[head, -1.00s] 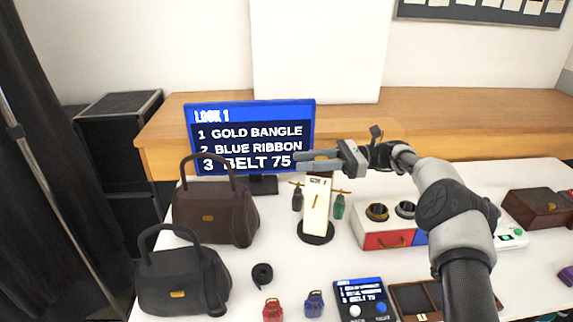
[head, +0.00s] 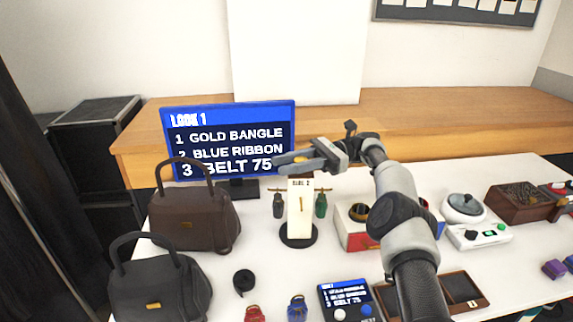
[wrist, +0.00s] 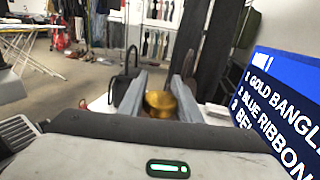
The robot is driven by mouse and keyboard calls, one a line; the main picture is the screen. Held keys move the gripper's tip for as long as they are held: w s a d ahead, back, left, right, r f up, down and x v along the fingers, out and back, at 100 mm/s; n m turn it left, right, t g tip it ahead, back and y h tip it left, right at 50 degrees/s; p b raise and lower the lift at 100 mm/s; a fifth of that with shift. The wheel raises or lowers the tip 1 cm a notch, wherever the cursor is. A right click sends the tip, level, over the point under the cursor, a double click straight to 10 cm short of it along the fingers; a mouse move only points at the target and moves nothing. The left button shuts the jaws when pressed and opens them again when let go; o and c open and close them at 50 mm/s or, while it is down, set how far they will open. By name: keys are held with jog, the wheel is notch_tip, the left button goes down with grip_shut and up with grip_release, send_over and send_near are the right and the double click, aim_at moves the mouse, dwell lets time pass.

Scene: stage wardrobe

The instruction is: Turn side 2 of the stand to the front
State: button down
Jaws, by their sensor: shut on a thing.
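The stand (head: 299,215) is an upright cream panel on a round black base, with a small gold bar on its face. The small label at its top seems to end in 2, but it is hard to read. A dark hanging item (head: 278,205) is on its left arm and a green one (head: 320,205) on its right arm. My gripper (head: 290,163) is right above the stand's top. In the wrist view, the fingers (wrist: 158,90) close around a round gold knob (wrist: 160,104). The knob is hidden in the head view.
A screen (head: 230,140) stands behind to the left. Two handbags (head: 190,225) are on the left. A red-fronted box (head: 357,240) stands close on the right, partly behind my arm. A control panel (head: 345,300) lies in front.

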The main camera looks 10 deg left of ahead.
jog(key=c, duration=1.3)
grip_release()
jog(key=shift+c, duration=0.2)
notch_tip(320, 180, up, 10)
jog(key=p, duration=0.4)
